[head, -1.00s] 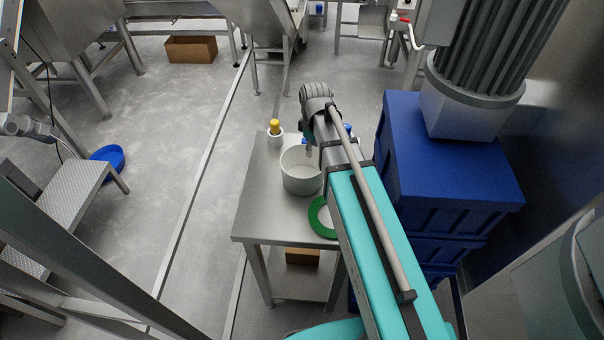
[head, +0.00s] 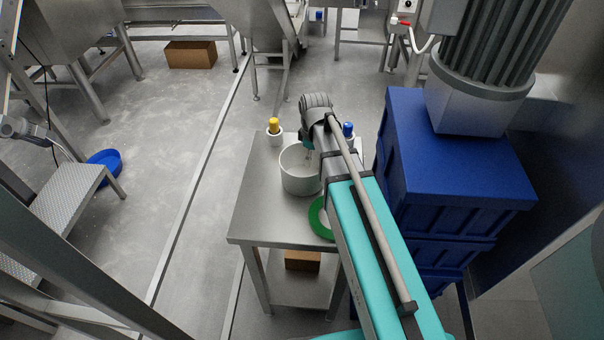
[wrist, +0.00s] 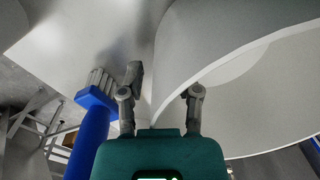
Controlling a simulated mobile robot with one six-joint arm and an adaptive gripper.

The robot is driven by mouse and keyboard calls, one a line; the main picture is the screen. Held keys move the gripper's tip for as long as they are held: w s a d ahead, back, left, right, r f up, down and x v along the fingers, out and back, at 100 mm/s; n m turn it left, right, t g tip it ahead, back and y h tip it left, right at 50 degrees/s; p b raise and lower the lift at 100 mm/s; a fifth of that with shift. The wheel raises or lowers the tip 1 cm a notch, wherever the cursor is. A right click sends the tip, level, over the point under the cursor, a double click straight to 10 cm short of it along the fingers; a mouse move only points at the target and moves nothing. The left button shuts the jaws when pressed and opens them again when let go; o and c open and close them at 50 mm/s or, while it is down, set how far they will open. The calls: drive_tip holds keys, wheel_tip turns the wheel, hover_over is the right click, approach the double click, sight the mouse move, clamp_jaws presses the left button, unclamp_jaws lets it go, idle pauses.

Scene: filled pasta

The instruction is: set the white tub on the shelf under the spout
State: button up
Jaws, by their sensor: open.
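The white tub (head: 296,184) stands upright on a steel table in the head view, open at the top. It fills the right of the wrist view (wrist: 265,100), seen close up. My gripper (wrist: 164,85) is open at the tub's rim. In the wrist view one finger is left of the tub's wall and the other shows against its inside, with the wall between them. Contact cannot be told. In the head view my gripper (head: 309,157) is small beside the tub's far right rim, partly hidden by my wrist. I cannot clearly make out the spout or its shelf.
A yellow-topped item (head: 274,126) and a blue-topped item (head: 347,129) stand at the table's back. A blue-handled brush (wrist: 92,125) is close left of my gripper. Blue crates (head: 450,180) stand right.

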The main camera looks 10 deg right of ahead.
idle(0.3)
clamp_jaws()
drive_tip(key=shift+r, duration=0.1)
idle(0.5)
